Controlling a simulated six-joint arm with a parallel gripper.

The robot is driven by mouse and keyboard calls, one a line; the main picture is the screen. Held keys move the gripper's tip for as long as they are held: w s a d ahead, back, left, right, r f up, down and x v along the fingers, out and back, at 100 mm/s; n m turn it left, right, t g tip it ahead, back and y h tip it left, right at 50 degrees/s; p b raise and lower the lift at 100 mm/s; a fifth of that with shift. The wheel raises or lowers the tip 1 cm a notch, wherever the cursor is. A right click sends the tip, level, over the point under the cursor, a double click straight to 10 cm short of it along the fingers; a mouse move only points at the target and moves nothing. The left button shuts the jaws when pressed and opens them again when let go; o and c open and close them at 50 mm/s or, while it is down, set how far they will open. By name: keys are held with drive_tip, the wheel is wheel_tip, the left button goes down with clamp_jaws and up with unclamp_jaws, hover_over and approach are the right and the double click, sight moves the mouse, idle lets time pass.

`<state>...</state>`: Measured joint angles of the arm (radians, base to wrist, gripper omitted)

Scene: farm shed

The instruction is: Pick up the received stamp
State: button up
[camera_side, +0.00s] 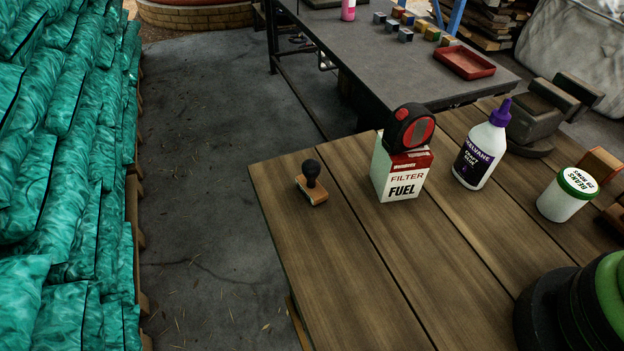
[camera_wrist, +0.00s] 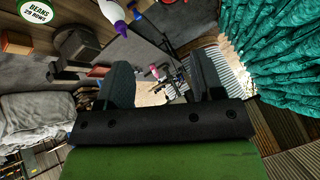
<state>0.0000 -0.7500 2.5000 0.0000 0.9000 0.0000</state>
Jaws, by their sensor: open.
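The stamp (camera_side: 312,183) stands upright on the wooden table, near its left edge, in the side view. It has a round black knob handle on a small wooden block. I cannot make out any marking on it. I do not see the stamp in the wrist view. My gripper (camera_wrist: 163,70) shows in the wrist view with its two dark fingers spread apart and nothing between them. Its fingers do not show in the side view.
Right of the stamp stands a fuel filter box (camera_side: 401,177) with a red-and-black tape measure (camera_side: 410,128) on top. Further right are a glue bottle (camera_side: 481,150) and a beans jar (camera_side: 566,195). The boards in front of the stamp are clear. Teal sacks (camera_side: 70,180) are stacked at left.

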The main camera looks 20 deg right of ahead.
drive_tip(key=w, duration=0.1)
drive_tip(key=n+g+h, duration=0.2)
drive_tip(key=n+h, duration=0.1)
drive_tip(key=n, duration=0.5)
hover_over(312, 165)
drive_tip(key=s, duration=0.4)
wheel_tip(312, 165, down, 18)
drive_tip(key=shift+n, duration=0.3)
drive_tip(key=x, duration=0.4)
drive_tip(key=shift+a+f, duration=0.25)
drive_tip(key=shift+f, duration=0.05)
drive_tip(key=shift+x, duration=2.95)
drive_tip(key=shift+w+a+r, duration=0.1)
drive_tip(key=shift+w, duration=0.05)
drive_tip(key=c, duration=1)
